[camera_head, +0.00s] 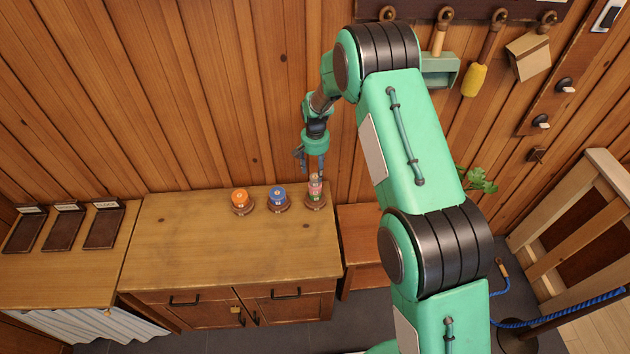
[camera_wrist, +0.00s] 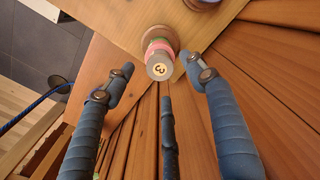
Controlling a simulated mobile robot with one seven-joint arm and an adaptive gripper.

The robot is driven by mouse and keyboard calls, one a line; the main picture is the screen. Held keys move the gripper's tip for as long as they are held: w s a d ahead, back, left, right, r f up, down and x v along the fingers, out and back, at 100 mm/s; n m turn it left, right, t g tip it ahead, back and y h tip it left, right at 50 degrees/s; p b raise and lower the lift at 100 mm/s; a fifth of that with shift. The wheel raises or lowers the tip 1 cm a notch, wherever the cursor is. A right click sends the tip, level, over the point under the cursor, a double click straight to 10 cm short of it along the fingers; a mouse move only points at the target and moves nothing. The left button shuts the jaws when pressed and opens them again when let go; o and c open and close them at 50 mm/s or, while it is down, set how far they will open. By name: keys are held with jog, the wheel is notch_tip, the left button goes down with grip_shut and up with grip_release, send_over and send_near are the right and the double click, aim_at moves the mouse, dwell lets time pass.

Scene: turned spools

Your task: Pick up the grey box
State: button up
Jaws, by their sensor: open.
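I see no plain grey box. The nearest match is the grey top piece (camera_wrist: 160,67), marked with a 3, on a stack with pink and green bands (camera_wrist: 158,47). This stack (camera_head: 316,189) stands upright on a round wooden base at the cabinet's right back corner. My gripper (camera_head: 311,164) is just above it, pointing down. In the wrist view my gripper (camera_wrist: 160,77) has its blue fingers spread, with the grey piece between and beyond the tips. I see no contact.
A blue spool (camera_head: 278,196) and an orange spool (camera_head: 240,198) stand on round bases to the left. The wooden cabinet top (camera_head: 220,250) is clear in front. The plank wall (camera_head: 200,110) is close behind. Dark trays (camera_head: 62,228) lie further left.

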aim_at(315, 177)
jog(key=shift+f, duration=0.15)
jog(key=shift+f+p, duration=0.7)
jog(key=shift+f, duration=1.8)
jog(key=c, duration=1.1)
